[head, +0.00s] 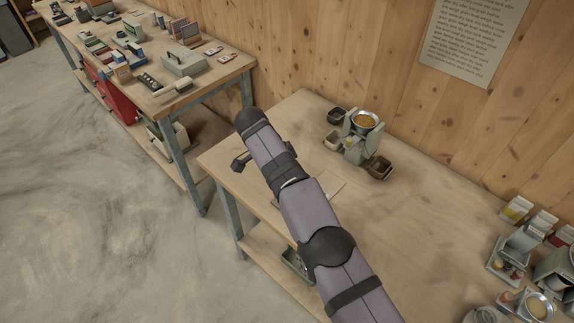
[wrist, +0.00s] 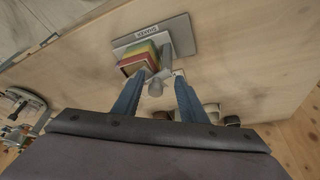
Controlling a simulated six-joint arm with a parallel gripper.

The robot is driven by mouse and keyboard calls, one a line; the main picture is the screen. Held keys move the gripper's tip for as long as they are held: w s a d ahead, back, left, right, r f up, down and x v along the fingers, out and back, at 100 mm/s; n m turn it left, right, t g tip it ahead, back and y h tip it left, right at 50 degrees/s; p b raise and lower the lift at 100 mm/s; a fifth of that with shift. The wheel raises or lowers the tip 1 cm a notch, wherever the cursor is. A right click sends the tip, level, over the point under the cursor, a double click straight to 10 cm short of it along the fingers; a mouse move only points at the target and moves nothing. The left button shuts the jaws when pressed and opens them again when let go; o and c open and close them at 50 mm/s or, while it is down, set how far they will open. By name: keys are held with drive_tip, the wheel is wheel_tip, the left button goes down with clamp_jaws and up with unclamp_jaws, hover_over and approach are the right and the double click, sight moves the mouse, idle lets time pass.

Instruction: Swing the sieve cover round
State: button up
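In the wrist view a grey plate (wrist: 178,37) with a small label lies on the bench. On it stand a block with red, yellow and green bands (wrist: 140,58) and a grey part with a round knob (wrist: 155,88). I cannot tell for sure which part is the sieve cover. My gripper (wrist: 158,76) has its two blue fingers apart, with the knob showing between them; I cannot tell whether they touch it. In the head view my arm hides most of this plate, and a pale edge (head: 327,187) shows beside it.
A grey-green machine (head: 355,150) with a round pan of grain (head: 365,121) stands toward the wall. Dark bins (head: 379,167) stand beside it. More devices (head: 538,304) crowd the bench's right end. Another cluttered bench (head: 205,78) stands upper left. The bench middle is clear.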

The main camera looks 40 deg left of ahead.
drive_tip(key=shift+r+p, duration=2.5)
drive_tip(key=shift+r, duration=0.2)
